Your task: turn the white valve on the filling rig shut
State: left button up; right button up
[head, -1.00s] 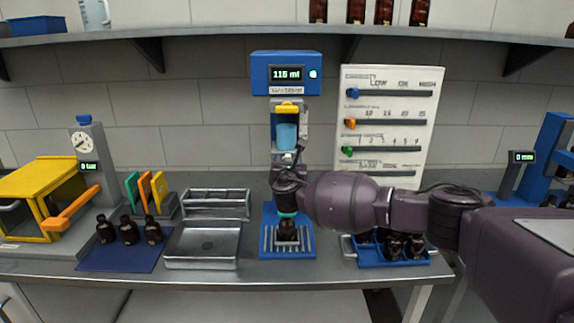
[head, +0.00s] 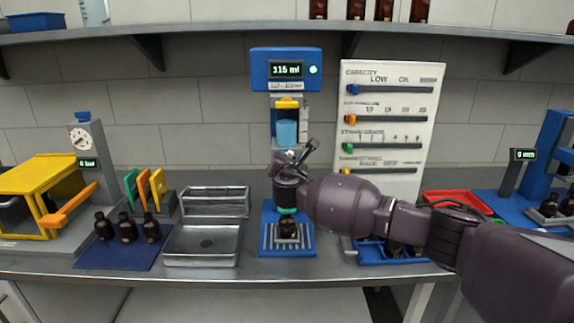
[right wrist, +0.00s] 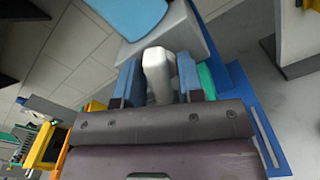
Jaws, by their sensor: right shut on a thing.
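The filling rig (head: 286,68) is blue, with a display reading 115 ml, a yellow cap and a blue vessel. Its white valve handle (right wrist: 158,75) shows between the blue-padded fingers of my right gripper (right wrist: 160,80) in the right wrist view. The right gripper (head: 298,155) is shut on the handle, just below the vessel in the head view, where the handle is mostly hidden. An amber bottle (head: 288,229) stands under my gripper on the rig's blue base (head: 306,246). My left gripper is not in view.
Left of the rig are a steel tray (head: 203,246), a blue mat (head: 122,262) with dark bottles, and a yellow box (head: 40,182). Right of it are a slider board (head: 392,130), a blue crate (head: 388,258) partly behind my arm, and a red tray (head: 456,200).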

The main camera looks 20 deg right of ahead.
jog(key=m, duration=0.2)
jog(key=m+b, duration=0.1)
jog(key=m, duration=0.1)
jog(key=m+b, duration=0.1)
jog(key=m, duration=0.1)
jog(key=shift+f, duration=0.25)
jog(key=m+b, duration=0.1)
jog(key=m, duration=0.3)
jog(key=shift+m+b, duration=0.3)
jog(key=shift+b, duration=0.05)
jog(key=shift+m+b, duration=0.3)
jog(key=shift+m, duration=0.7)
jog(key=o, duration=0.6)
jog(key=shift+r, duration=0.1)
